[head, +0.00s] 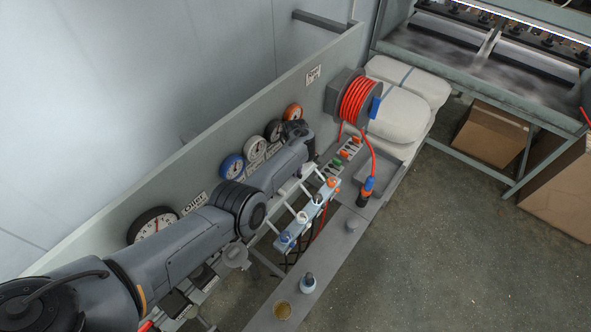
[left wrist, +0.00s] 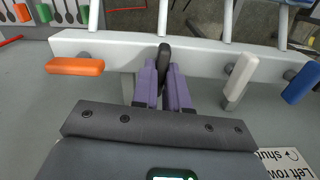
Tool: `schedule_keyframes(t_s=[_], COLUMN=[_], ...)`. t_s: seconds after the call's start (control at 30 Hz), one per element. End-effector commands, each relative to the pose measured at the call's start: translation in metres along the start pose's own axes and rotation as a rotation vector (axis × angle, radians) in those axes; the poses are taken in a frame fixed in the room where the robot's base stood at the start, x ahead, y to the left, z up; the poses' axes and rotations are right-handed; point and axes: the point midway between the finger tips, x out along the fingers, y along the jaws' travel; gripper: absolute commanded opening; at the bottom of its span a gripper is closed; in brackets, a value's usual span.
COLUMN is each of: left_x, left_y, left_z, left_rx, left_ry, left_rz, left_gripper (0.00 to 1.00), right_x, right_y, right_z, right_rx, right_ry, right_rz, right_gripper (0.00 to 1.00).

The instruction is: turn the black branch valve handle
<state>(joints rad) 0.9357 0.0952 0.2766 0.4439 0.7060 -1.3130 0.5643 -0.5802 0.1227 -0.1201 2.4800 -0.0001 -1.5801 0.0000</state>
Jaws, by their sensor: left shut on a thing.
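The black branch valve handle (left wrist: 164,54) stands out from a pale manifold bar (left wrist: 205,53) in the left wrist view. My left gripper (left wrist: 164,85) has its two purple fingers on either side of the handle and is shut on it; the handle's upper end shows beyond the fingertips. On the same bar are an orange handle (left wrist: 75,66) to the left, and a white handle (left wrist: 241,76) and a blue handle (left wrist: 301,83) to the right. My right gripper is not in view.
Gauges, including a blue one (head: 232,167), line the back panel (head: 190,165) beside my arm. A red hose reel (head: 358,98) hangs beyond, its hose ending at a blue-and-orange nozzle (head: 368,185). A small bottle (head: 309,283) stands on the front ledge. Open floor lies to the right.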

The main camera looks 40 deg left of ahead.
Motion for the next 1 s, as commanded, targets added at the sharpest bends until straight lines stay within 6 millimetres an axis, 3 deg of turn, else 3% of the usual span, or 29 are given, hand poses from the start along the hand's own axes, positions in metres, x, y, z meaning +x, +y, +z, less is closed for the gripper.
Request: schedule_keyframes(t_s=[0.3, 0.77, 0.8, 0.97, 1.0], left_x=[0.0009, 0.0009, 0.0009, 0.0007, 0.0006], left_y=[-0.0001, -0.0004, -0.0004, -0.0003, -0.0003], left_z=[-0.0003, -0.0005, -0.0005, -0.0004, -0.0004], left_rx=[-0.102, -0.118, -0.118, -0.117, -0.116], left_ry=[0.001, 0.001, 0.002, 0.001, 0.001], left_rz=[0.0, 0.0, 0.0, 0.0, 0.0], left_gripper=[0.0, 0.0, 0.15, 0.39, 0.39], right_x=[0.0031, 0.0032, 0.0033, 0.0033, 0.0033], right_y=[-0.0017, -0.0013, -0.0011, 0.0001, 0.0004], right_z=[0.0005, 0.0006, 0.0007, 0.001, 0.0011], right_rx=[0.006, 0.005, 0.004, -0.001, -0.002], right_ry=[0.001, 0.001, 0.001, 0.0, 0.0], right_rz=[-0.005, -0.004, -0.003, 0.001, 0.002], right_gripper=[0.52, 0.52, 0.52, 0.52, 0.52])
